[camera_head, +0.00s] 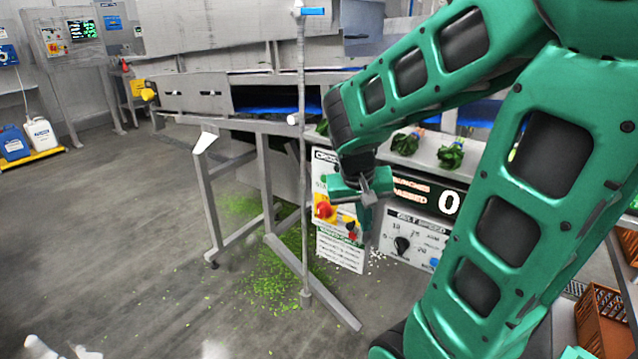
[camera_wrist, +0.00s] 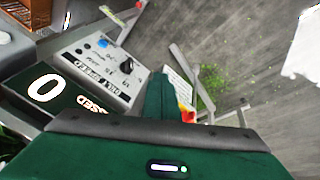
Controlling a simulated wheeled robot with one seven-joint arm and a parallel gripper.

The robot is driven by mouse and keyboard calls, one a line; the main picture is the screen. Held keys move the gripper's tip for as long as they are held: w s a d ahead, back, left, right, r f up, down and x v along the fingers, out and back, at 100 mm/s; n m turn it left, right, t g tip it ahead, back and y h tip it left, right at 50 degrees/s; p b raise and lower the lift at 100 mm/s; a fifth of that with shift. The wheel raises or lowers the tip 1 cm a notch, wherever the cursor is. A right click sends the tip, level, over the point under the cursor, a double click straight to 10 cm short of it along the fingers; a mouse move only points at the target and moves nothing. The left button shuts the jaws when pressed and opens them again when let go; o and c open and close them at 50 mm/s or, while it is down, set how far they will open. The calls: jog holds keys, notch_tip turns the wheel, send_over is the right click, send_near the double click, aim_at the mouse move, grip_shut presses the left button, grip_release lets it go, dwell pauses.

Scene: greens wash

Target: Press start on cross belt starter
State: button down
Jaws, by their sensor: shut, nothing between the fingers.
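The cross belt starter (camera_head: 322,168) is a white panel under the belt in the head view, partly hidden by my gripper. It carries a red knob (camera_head: 323,209) on a yellow patch and small red and dark buttons (camera_head: 351,231) to its right. My gripper (camera_head: 364,222) is shut and empty, pointing down in front of the panel's right side, close to the small buttons; I cannot tell whether it touches.
A belt speed panel (camera_head: 412,240) with a black dial and a display reading 0 (camera_head: 449,203) sit right of the starter. Leafy bunches (camera_head: 405,143) lie on the belt above. A metal stand (camera_head: 265,190) is to the left. Orange crates (camera_head: 603,318) stand at right.

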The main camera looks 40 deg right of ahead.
aim_at(325, 179)
jog(key=w+a+f+t+h, duration=0.1)
jog(key=w+a+t, duration=0.1)
jog(key=w, duration=0.8)
jog(key=w+a+f+n+t+h, duration=0.1)
jog(key=w+a+t+h, duration=0.1)
jog(key=w, duration=0.8)
jog(key=shift+w+a+f+t+h, duration=0.15)
jog(key=shift+w+a+t+h, duration=0.15)
jog(key=shift+a, duration=0.25)
jog(key=w+d, duration=0.3)
jog(key=d, duration=0.5)
jog(key=shift+d, duration=0.15)
jog(key=shift+d, duration=0.1)
dwell(0.5)
jog(key=shift+w+d, duration=0.1)
jog(key=shift+d, duration=0.25)
